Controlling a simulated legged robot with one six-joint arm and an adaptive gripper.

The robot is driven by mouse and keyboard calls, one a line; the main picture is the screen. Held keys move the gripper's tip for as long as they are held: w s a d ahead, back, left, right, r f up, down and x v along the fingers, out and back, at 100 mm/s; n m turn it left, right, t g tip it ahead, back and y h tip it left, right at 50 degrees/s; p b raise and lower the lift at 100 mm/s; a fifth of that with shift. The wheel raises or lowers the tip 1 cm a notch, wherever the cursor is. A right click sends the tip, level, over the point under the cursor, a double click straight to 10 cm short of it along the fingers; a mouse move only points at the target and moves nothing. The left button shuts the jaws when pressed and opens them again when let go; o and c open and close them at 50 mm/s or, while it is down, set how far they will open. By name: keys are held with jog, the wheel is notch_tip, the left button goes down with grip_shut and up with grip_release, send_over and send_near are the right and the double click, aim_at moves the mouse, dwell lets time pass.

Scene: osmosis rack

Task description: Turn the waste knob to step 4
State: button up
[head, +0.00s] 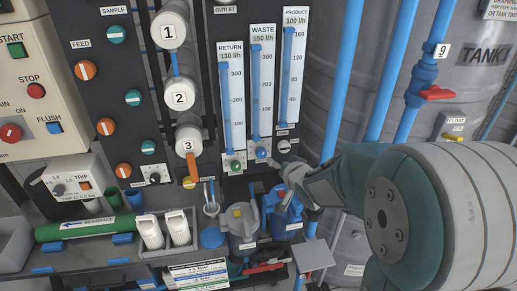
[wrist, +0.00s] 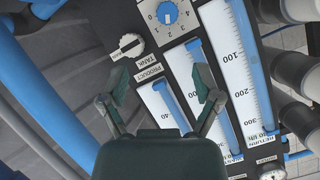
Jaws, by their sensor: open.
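The blue waste knob (head: 261,153) sits on the dark panel below the flow tube marked WASTE (head: 262,95), which reads 150 l/h on its label. In the wrist view the blue knob (wrist: 167,13) is at the top edge, on a white dial with numbers 0 to 4 around it. I cannot read its pointer surely. My gripper (head: 282,170) is just right of and below the knob in the head view. In the wrist view my gripper (wrist: 161,88) is open and empty, its fingers apart, with the knob beyond the fingertips and not between them.
A green knob (head: 235,166) is left of the blue one. A pale knob (head: 284,146) is to the right; it also shows in the wrist view (wrist: 129,46). Blue pipes (head: 375,75) stand right of the panel. Filter housings (head: 241,228) stand below.

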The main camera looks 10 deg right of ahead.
aim_at(262, 155)
jog(key=shift+t+y, duration=0.3)
jog(key=shift+y, duration=0.6)
jog(key=x, duration=0.9)
jog(key=f+x, duration=0.1)
jog(key=x, duration=0.4)
jog(key=shift+s+d, duration=0.15)
jog(key=shift+d, duration=0.1)
jog(key=shift+a, duration=0.15)
grip_shut()
